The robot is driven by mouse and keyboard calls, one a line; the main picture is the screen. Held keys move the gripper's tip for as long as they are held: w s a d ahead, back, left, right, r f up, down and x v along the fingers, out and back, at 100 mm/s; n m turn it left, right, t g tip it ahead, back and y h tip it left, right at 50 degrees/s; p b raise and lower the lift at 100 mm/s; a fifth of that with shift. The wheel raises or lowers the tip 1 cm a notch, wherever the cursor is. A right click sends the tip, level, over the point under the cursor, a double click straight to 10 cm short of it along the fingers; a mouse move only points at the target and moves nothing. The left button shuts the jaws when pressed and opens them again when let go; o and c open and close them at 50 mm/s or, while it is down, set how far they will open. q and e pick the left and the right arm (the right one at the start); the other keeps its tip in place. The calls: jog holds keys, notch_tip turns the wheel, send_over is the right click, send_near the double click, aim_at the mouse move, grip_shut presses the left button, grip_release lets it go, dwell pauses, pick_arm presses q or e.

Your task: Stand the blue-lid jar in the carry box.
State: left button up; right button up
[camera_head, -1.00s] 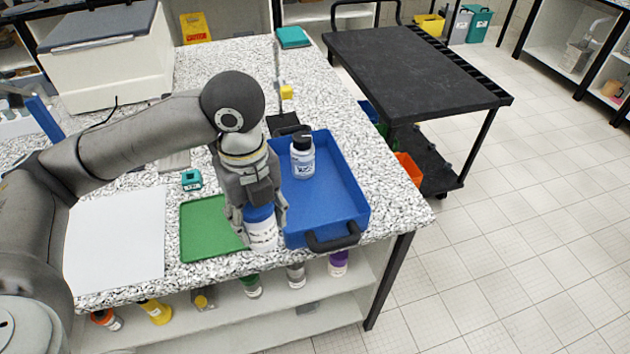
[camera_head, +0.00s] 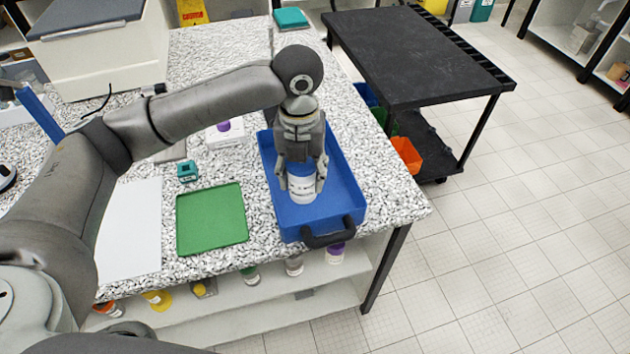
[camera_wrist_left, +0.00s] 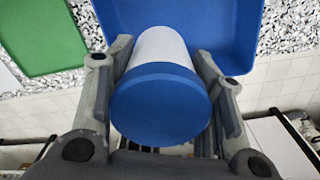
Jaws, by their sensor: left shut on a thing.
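The blue-lid jar (camera_head: 302,186) is white with a blue lid and is held upright between the fingers of my left gripper (camera_head: 303,180). In the left wrist view the jar (camera_wrist_left: 160,95) fills the space between both fingers, lid towards the camera. The carry box (camera_head: 347,196) is a blue open tray with a black handle, on the front right of the counter. The jar is over or inside the box, in its front half; I cannot tell if its base touches the floor. The black-lid jar seen earlier in the box is hidden behind my gripper. My right gripper is not in view.
A green mat (camera_head: 212,220) lies bare left of the box. A small teal item (camera_head: 187,171) and a purple-topped thing (camera_head: 223,127) stand farther back. A black cart (camera_head: 415,60) stands to the right. Several jars are on the shelf below.

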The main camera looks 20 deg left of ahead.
pick_arm(q)
jog(key=w+f, duration=0.1)
jog(key=f, duration=0.1)
jog(key=w+d+f+p, duration=0.1)
jog(key=f, duration=0.1)
jog(key=w+f+p, duration=0.1)
jog(key=f, duration=0.1)
jog(key=shift+d+f, duration=0.3)
jog(key=shift+f, duration=0.45)
jog(key=shift+f, duration=0.15)
jog(key=o, duration=1.1)
jog(key=shift+c, duration=0.2)
notch_tip(320, 180, up, 12)
jog(key=b, duration=0.2)
jog(key=shift+r+b, duration=0.2)
jog(key=shift+b, duration=0.1)
